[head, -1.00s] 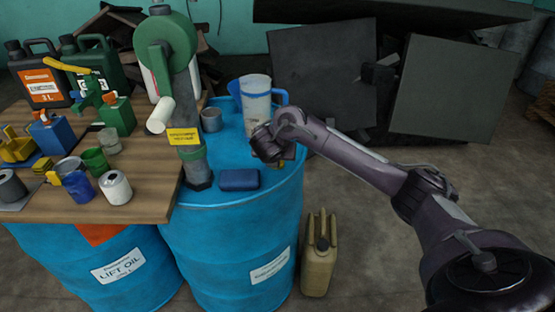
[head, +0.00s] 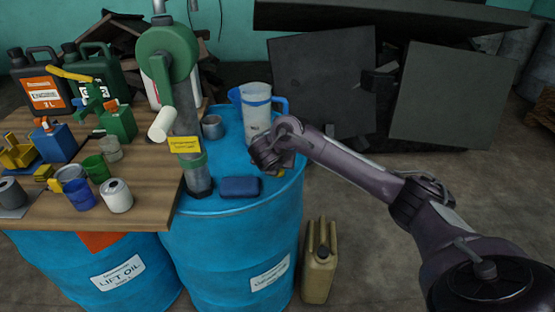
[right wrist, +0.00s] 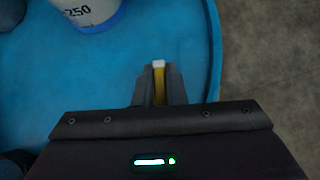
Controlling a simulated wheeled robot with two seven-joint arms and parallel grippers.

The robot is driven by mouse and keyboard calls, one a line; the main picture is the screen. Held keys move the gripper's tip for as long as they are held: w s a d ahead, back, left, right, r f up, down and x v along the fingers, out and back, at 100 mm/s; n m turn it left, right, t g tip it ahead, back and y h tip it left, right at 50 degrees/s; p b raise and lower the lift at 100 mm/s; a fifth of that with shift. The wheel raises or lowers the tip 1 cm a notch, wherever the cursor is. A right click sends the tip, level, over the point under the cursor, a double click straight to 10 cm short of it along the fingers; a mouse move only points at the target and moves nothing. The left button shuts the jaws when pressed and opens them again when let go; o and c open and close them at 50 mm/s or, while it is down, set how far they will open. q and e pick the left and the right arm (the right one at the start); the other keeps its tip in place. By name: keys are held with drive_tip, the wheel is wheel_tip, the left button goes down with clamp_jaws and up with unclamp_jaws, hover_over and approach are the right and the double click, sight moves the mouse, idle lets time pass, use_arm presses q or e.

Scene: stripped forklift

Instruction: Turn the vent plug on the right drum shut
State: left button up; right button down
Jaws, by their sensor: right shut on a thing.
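The right drum (head: 228,245) is a blue barrel with a white label. Its top also shows in the right wrist view (right wrist: 85,75). My right gripper (head: 278,170) is over the right part of the drum top, near the rim. In the right wrist view its fingers (right wrist: 159,84) are shut on a small yellow piece, which looks like the vent plug (right wrist: 158,66). Only a narrow yellow strip of it shows between the fingers, so its turn angle cannot be told. My left gripper is not in view.
A measuring jug (head: 257,115) stands behind my right gripper. A dark blue block (head: 240,187), a grey cup (head: 212,127) and a green-topped pump (head: 175,75) are also on the drum. A cluttered wooden table (head: 140,190) adjoins left. A tan canister (head: 320,262) stands on the floor.

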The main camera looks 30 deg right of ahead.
drive_tip(key=m+g+h+p, duration=0.1)
drive_tip(key=m+p, duration=0.1)
drive_tip(key=p, duration=0.2)
drive_tip(key=m+g+h+p, duration=0.1)
drive_tip(key=m+g+p, duration=0.1)
drive_tip(key=m+p, duration=0.1)
drive_tip(key=shift+a+r+p, duration=0.1)
drive_tip(key=shift+r+p, duration=0.1)
drive_tip(key=shift+p, duration=0.45)
drive_tip(key=shift+f+m+g+h+p, duration=0.1)
drive_tip(key=shift+m+g+h+p, duration=0.3)
drive_tip(key=shift+m+g, duration=0.6)
drive_tip(key=shift+f+m+g, duration=0.15)
drive_tip(key=shift+m+g, duration=0.45)
drive_tip(key=shift+m, duration=0.4)
drive_tip(key=shift+f+m+g+b, duration=0.15)
drive_tip(key=shift+m+g+b, duration=0.35)
drive_tip(key=shift+m+g, duration=0.3)
drive_tip(key=m+g+y+b, duration=0.1)
drive_tip(key=m+g+b, duration=0.1)
drive_tip(key=m+b, duration=0.1)
drive_tip(key=shift+f+m+g+b, duration=0.1)
drive_tip(key=shift+m+g+b, duration=0.25)
drive_tip(key=shift+b, duration=0.5)
drive_tip(key=shift+r+m+g+b, duration=0.2)
drive_tip(key=shift+m+g+b, duration=0.15)
drive_tip(key=shift+m+b, duration=0.45)
drive_tip(key=c, duration=1.5)
unclamp_jaws()
drive_tip(key=shift+r, duration=0.1)
